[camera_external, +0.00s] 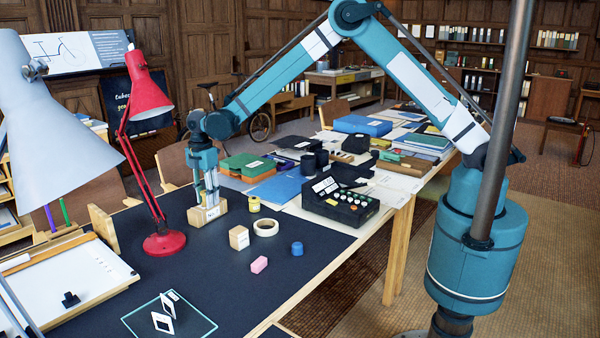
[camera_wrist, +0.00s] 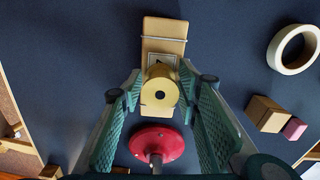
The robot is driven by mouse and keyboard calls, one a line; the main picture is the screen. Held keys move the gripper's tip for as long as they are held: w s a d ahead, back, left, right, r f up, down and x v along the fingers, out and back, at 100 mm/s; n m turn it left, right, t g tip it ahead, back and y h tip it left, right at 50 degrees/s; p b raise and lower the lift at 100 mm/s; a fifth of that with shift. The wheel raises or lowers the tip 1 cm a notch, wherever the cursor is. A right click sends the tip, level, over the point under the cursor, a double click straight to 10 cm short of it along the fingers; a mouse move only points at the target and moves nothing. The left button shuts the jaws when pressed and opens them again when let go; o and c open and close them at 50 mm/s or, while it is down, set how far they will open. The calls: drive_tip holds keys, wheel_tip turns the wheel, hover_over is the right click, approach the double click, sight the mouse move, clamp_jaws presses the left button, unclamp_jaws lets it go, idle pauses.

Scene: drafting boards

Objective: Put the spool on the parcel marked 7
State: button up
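The spool (camera_wrist: 160,95), a pale yellow cylinder with a dark centre hole, is between my fingertips in the wrist view. My gripper (camera_wrist: 161,84) points down, its fingers against both sides of the spool. A tan parcel (camera_wrist: 164,27) with a pale string lies directly below. In the external view my gripper (camera_external: 208,191) is over this parcel (camera_external: 208,216), near the far edge of the dark mat. The parcel has a white label whose mark I cannot read clearly. The spool is mostly hidden by the fingers there. I cannot tell whether it touches the parcel.
A red lamp (camera_external: 164,243) stands close to the left. A yellow cylinder (camera_external: 254,204), a tape ring (camera_external: 265,227), a wooden block (camera_external: 239,237), a pink block (camera_external: 259,264) and a blue piece (camera_external: 297,248) lie right of the parcel. The front mat has free room.

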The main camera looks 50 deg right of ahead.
drive_tip(key=shift+o, duration=0.8)
drive_tip(key=shift+r, duration=0.15)
wheel_tip(320, 180, up, 12)
drive_tip(key=p, duration=0.1)
idle(0.7)
drive_tip(key=s+d+r+m+t, duration=0.2)
drive_tip(key=s+d+r+m, duration=0.3)
drive_tip(key=s+d+r, duration=0.55)
drive_tip(key=s+d+r+m+t, duration=0.1)
drive_tip(key=s+d+r+m, duration=0.45)
drive_tip(key=d+r, duration=0.8)
drive_tip(key=s+d+f+m+t, duration=0.1)
drive_tip(key=s+d+m, duration=0.2)
drive_tip(key=s+d, duration=0.3)
drive_tip(key=s+d+f+m+t, duration=0.1)
drive_tip(key=s+d, duration=0.5)
drive_tip(key=s, duration=0.8)
drive_tip(key=s+d+f+m+t, duration=0.2)
drive_tip(key=s+d+m, duration=0.3)
drive_tip(key=s, duration=0.5)
drive_tip(key=shift+d+f, duration=0.3)
drive_tip(key=shift+d, duration=0.2)
